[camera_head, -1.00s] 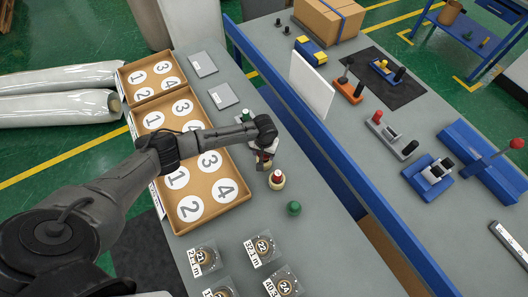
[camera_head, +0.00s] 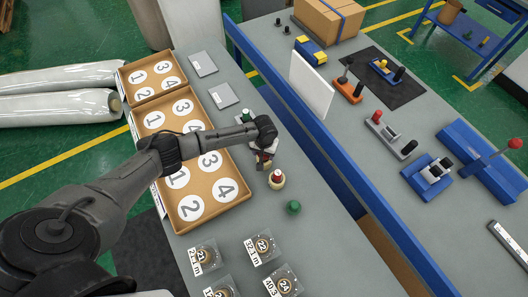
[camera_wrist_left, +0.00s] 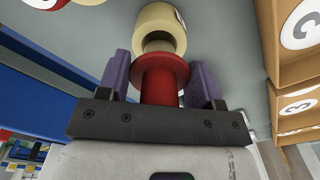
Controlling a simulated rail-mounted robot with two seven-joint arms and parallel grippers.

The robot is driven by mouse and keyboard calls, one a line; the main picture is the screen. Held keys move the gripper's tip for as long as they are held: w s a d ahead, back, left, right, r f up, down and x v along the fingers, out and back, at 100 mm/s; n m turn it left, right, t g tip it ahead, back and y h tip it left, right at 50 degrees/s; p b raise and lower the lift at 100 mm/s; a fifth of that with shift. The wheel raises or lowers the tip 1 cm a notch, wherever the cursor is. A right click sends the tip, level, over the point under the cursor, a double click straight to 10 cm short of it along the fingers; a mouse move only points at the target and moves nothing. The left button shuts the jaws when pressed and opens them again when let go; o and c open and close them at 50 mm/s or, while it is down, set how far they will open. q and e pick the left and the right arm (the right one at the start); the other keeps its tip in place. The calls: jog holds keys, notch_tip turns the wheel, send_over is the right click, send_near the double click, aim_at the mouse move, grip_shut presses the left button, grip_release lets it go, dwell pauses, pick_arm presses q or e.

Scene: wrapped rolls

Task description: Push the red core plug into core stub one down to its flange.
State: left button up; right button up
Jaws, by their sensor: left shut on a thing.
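My left gripper (camera_head: 265,161) is low over the near bench. In the left wrist view its purple fingers (camera_wrist_left: 165,80) are shut on the red core plug (camera_wrist_left: 161,84), one on each side. A cream core stub (camera_wrist_left: 160,22) with a dark opening lies just beyond the plug's flange. The plug's paler nose shows between flange and stub, so the flange is apart from the rim. I cannot tell how far the nose is inside. In the head view a red-topped cream piece (camera_head: 277,179) stands beside the gripper. My right gripper is not in view.
A green knobbed piece (camera_head: 293,207) stands nearby on the bench. Numbered cardboard trays (camera_head: 222,148) lie left of the gripper. Bagged, labelled rolls (camera_head: 262,248) lie at the near end. A blue-edged bench (camera_head: 345,165) with fixtures runs along the right.

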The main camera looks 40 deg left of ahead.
aim_at(264, 156)
pick_arm(q)
jog(key=shift+f+b, duration=0.85)
jog(key=shift+f, duration=0.8)
jog(key=o, duration=1)
jog(key=shift+r, duration=0.15)
notch_tip(264, 156, up, 13)
jog(key=shift+f+p, duration=0.1)
jog(key=shift+p, duration=0.65)
jog(key=shift+r, duration=0.45)
